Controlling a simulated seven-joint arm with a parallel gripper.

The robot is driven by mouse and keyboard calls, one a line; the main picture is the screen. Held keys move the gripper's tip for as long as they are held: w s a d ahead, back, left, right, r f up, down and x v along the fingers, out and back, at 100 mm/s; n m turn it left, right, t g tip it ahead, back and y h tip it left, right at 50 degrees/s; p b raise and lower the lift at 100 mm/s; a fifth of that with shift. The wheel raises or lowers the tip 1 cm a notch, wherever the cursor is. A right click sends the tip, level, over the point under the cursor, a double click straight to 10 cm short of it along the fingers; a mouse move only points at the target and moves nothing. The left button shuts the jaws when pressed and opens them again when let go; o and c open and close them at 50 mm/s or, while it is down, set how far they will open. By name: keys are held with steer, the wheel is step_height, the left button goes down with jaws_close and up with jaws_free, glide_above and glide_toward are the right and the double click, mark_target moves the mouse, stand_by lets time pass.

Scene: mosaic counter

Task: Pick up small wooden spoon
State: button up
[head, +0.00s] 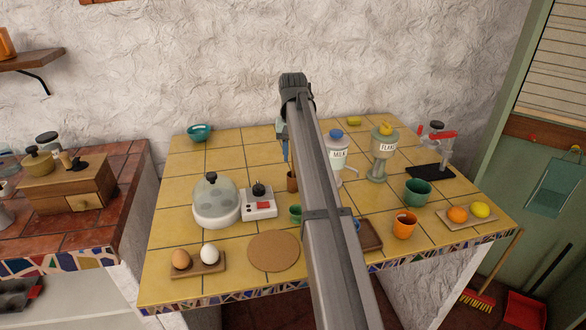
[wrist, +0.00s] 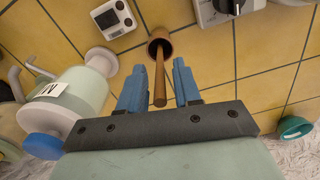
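A brown wooden spoon handle (wrist: 160,82) stands up out of a small brown cup (wrist: 166,36) in the wrist view. The cup also shows in the head view (head: 292,182), just left of my arm, which hides part of it. I cannot make out the spoon in the head view. My gripper (wrist: 158,88) is open, with one blue finger on each side of the handle and a gap visible on both sides. In the head view a blue finger (head: 285,150) shows above the cup.
A jar with a blue lid (head: 338,150) stands close right of my arm, with a second labelled jar (head: 383,152) beyond. A white appliance with a dial (head: 259,203) and a domed cooker (head: 214,200) stand left. The back-left tiles are mostly clear around a teal bowl (head: 200,132).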

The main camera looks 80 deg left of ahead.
jaws_close()
steer(key=shift+r, duration=0.1)
stand_by(0.3)
